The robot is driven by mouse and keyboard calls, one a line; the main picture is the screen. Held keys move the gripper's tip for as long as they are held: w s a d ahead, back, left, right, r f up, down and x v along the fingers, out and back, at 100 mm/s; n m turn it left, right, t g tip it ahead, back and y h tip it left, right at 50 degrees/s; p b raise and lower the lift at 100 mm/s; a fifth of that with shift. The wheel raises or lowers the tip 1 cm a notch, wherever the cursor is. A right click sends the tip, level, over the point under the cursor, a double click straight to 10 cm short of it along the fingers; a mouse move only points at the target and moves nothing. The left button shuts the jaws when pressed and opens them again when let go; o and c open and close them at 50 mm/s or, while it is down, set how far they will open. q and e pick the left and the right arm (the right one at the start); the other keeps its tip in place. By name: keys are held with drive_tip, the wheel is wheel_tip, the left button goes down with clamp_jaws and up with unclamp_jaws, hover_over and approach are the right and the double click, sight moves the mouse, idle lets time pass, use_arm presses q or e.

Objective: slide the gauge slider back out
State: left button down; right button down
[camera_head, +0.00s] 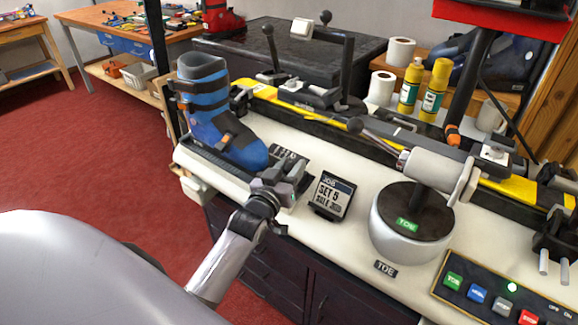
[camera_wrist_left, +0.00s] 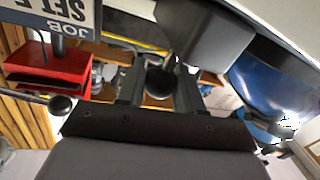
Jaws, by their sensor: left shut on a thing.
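A blue ski boot (camera_head: 215,115) stands on a sole gauge (camera_head: 205,170) at the left of the bench, its toe pointing toward my left gripper. My left gripper (camera_head: 283,190) is at the toe end of the gauge, by the dark slider. In the left wrist view, a dark round knob (camera_wrist_left: 160,82) sits between the two fingers, which are shut on it. A dark grey block (camera_wrist_left: 205,35) and the blue boot (camera_wrist_left: 275,88) show beyond. In the head view the gripper hides the knob and much of the slider.
A "SET 5" job sign (camera_head: 331,195) stands close to the right of the gripper. Further right are a round TOE unit (camera_head: 412,222) and a button panel (camera_head: 500,290). A ski with yellow edges (camera_head: 320,113) lies clamped behind. Glue bottles (camera_head: 433,90) stand farther back.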

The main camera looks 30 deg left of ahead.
use_arm(q)
drive_tip(key=shift+d, duration=0.25)
drive_tip(key=c, duration=0.8)
unclamp_jaws()
drive_tip(key=shift+s, duration=0.1)
drive_tip(key=shift+s+d, duration=0.25)
drive_tip(key=shift+s, duration=1.5)
drive_tip(key=shift+s+d, duration=0.2)
drive_tip(key=shift+s, duration=1.5)
drive_tip(key=s+d+f+m+g+h, duration=0.1)
drive_tip(key=s+d+f+m+g, duration=0.1)
drive_tip(key=s+f, duration=0.3)
drive_tip(key=s+d+f+m+g+h+p, duration=0.1)
drive_tip(key=s+d+f+m+g+h, duration=0.1)
drive_tip(key=s, duration=0.5)
drive_tip(key=s+d+f+m+g+h+p, duration=0.1)
drive_tip(key=s+d+f+m+g, duration=0.1)
drive_tip(key=s+d+f, duration=0.4)
drive_tip(key=shift+s+f+g, duration=0.2)
drive_tip(key=shift+f+g, duration=0.15)
drive_tip(key=shift+f, duration=0.2)
drive_tip(key=shift+s+f+g, duration=0.2)
drive_tip(key=shift+f+g, duration=0.15)
drive_tip(key=shift+f, duration=0.15)
